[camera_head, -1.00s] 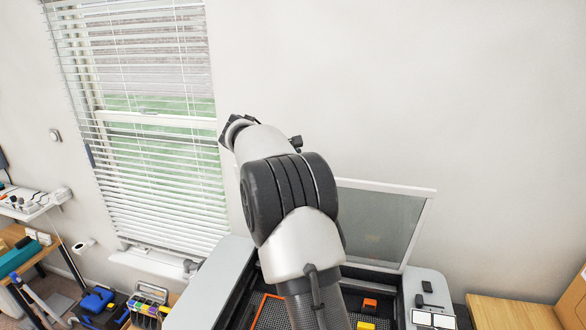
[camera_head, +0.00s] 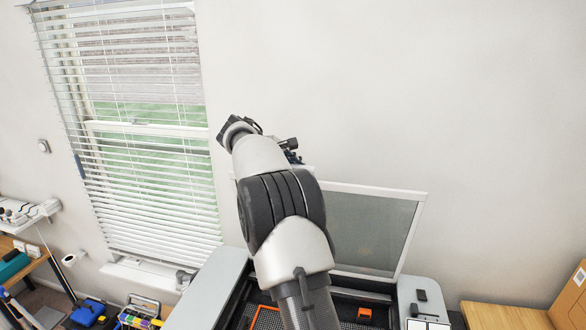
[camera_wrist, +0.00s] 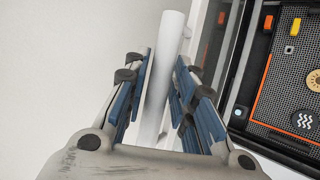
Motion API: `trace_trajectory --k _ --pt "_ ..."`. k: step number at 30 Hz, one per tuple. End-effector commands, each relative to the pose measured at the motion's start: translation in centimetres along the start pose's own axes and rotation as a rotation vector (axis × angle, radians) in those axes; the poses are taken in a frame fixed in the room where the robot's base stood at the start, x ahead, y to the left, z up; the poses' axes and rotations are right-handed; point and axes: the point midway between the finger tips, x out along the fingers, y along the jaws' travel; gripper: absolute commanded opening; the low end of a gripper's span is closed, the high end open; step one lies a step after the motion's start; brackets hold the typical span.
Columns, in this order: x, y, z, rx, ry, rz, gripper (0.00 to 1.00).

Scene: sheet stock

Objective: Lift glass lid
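The glass lid (camera_head: 372,232) is a grey pane in a white frame. It stands raised at the back of the machine, its left part hidden behind my arm in the head view. In the wrist view its white edge bar (camera_wrist: 164,75) runs between the two blue-padded fingers of my gripper (camera_wrist: 164,62). My gripper is mostly hidden behind my arm in the head view.
The machine's open bed holds an orange block (camera_head: 365,314); a yellow block (camera_wrist: 295,27) shows in the wrist view. A wooden surface (camera_head: 505,314) is at the right. A window with blinds (camera_head: 140,130) and a plain wall are behind.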

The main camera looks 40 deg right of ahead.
Motion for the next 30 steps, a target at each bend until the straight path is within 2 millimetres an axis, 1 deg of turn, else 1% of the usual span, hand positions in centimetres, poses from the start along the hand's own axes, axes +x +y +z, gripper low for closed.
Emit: trace_trajectory --k 1,4,13,17,20,27,30 --pt "0.0 -0.1 0.0 0.000 0.000 -0.001 0.31" --pt "0.0 -0.1 0.0 0.000 0.000 -0.001 0.38" --pt "0.0 0.0 0.0 0.000 0.000 -0.001 0.38" --pt "-0.8 0.0 -0.1 0.000 0.002 0.001 0.38" --pt "-2.3 0.1 -0.1 0.001 0.003 0.002 0.38" --pt "-7.5 0.0 -0.1 0.001 0.004 0.002 0.38" --pt "-9.3 0.0 0.0 0.001 0.003 0.001 0.38"
